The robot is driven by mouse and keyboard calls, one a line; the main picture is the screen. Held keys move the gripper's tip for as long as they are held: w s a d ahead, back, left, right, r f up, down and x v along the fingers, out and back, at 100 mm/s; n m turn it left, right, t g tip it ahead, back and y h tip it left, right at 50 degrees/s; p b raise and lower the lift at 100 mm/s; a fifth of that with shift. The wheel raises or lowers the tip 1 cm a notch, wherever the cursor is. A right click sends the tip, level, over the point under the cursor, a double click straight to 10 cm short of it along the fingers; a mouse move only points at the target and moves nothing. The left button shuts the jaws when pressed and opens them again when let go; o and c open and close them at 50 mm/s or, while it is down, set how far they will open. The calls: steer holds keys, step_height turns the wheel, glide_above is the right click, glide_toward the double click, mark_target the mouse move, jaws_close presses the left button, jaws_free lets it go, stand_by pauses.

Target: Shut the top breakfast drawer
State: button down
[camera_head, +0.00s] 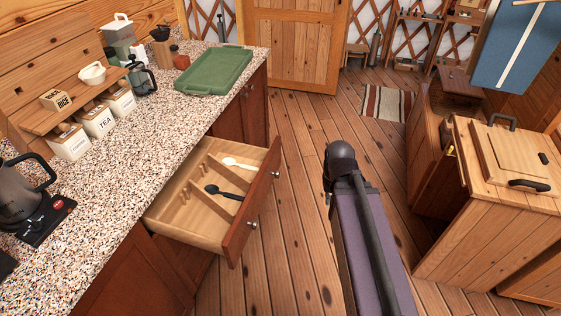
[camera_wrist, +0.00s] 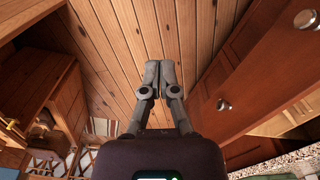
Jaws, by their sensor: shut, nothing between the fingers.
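The top drawer (camera_head: 212,187) under the speckled counter stands pulled out. Its reddish wooden front (camera_head: 254,205) has two round metal knobs. Inside, wooden dividers part a black spoon (camera_head: 223,192) and a white spoon (camera_head: 238,163). In the wrist view the drawer front (camera_wrist: 262,75) is at the right, with its knobs showing. My gripper (camera_wrist: 161,68) points over the floorboards, left of the drawer front and apart from it. Its fingers are together and hold nothing. In the head view my arm is right of the drawer, and the fingertips are hidden.
The counter (camera_head: 150,165) holds a green tray (camera_head: 217,72), a kettle (camera_head: 20,190), labelled canisters and a coffee press (camera_head: 141,76). Free plank floor (camera_head: 300,215) lies between drawer and arm. A wooden chest (camera_head: 500,215) stands at the right.

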steer(key=shift+w, duration=0.1)
steer(key=m+t+y+b, duration=0.5)
steer(key=y+b, duration=1.2)
steer(key=b, duration=1.5)
glide_toward(277, 159)
steer(key=s+d+n, duration=0.1)
steer(key=s+d, duration=0.1)
steer(key=d, duration=0.4)
steer(key=shift+f+t, duration=0.3)
steer(key=shift+t, duration=0.1)
steer(key=shift+a, duration=0.2)
steer(key=x, duration=1.3)
steer(key=shift+w+a, duration=0.2)
steer(key=shift+a, duration=0.15)
